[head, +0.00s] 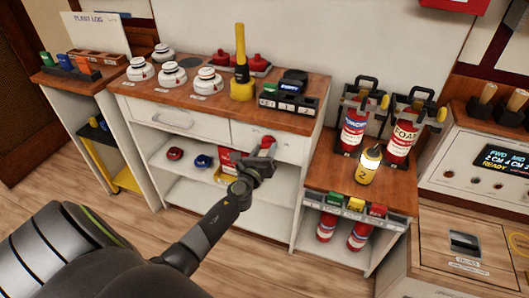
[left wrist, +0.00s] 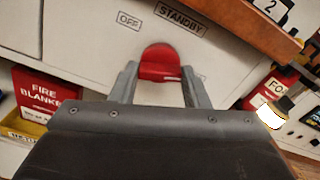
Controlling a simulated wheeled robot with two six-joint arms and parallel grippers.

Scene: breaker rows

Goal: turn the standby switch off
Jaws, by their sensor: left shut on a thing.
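The standby switch is a red rounded knob (left wrist: 160,62) on the white cabinet front, and it also shows in the head view (head: 268,141). A STANDBY label (left wrist: 181,17) is above it to the right, and an OFF label (left wrist: 129,20) is to its upper left. A pale mark shows low on the knob's right side; which label the knob is set to I cannot tell. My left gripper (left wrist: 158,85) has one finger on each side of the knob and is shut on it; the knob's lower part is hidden. My right gripper is not in view.
A wooden countertop (head: 205,108) overhangs the cabinet front. It holds white round dials, a yellow handle (head: 242,85) and a black labelled block. A red fire blanket box (left wrist: 45,95) is on the shelf at lower left. Extinguishers (head: 354,130) stand to the right.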

